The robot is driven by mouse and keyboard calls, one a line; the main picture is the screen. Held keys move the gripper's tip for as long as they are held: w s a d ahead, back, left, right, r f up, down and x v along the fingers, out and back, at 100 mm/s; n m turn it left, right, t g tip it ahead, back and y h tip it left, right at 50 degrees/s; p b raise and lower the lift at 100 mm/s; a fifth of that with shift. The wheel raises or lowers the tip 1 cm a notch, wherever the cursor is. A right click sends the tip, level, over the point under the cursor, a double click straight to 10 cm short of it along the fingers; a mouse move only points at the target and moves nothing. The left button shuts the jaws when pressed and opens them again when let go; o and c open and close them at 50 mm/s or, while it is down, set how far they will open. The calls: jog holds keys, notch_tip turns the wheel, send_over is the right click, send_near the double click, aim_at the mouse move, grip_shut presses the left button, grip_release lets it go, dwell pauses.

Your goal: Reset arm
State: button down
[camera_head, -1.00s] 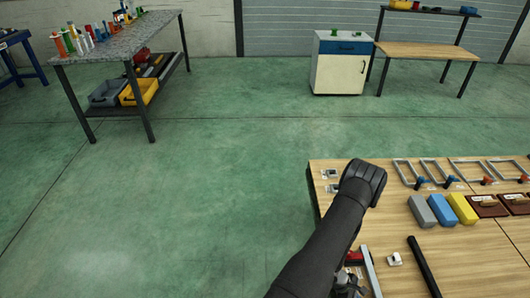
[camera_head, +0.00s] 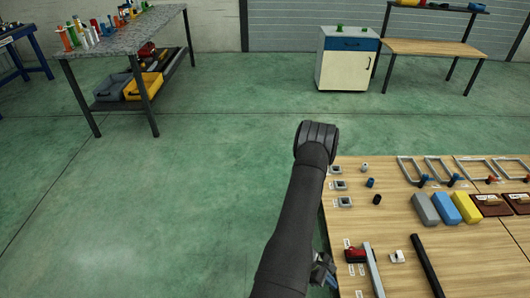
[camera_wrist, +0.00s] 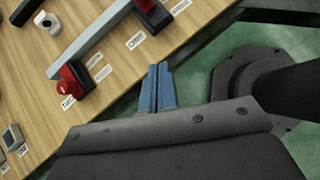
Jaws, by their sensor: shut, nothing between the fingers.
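My gripper shows in the wrist view (camera_wrist: 157,88), with its two blue fingers shut together and nothing between them. It is just off the edge of the wooden table (camera_wrist: 110,25), over the green floor. In the head view my black arm runs up beside the table's left edge, and the gripper (camera_head: 330,270) is partly hidden behind it at the lower right. Near the fingers on the table, a red block (camera_wrist: 75,82) sits at the end of a grey metal bar (camera_wrist: 95,38), apart from them.
The table holds a black rod (camera_head: 427,265), grey, blue and yellow blocks (camera_head: 446,208), metal frames and small square parts at its left edge. A granite-topped workbench (camera_head: 130,38) and a white cabinet (camera_head: 345,68) stand farther back. The floor between is clear.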

jog(key=w+d+f+m+y, duration=0.3)
jog(key=w+f+m, duration=0.2)
jog(key=w, duration=0.4)
jog(key=shift+f, duration=0.65)
jog(key=shift+r, duration=0.1)
dwell(0.9)
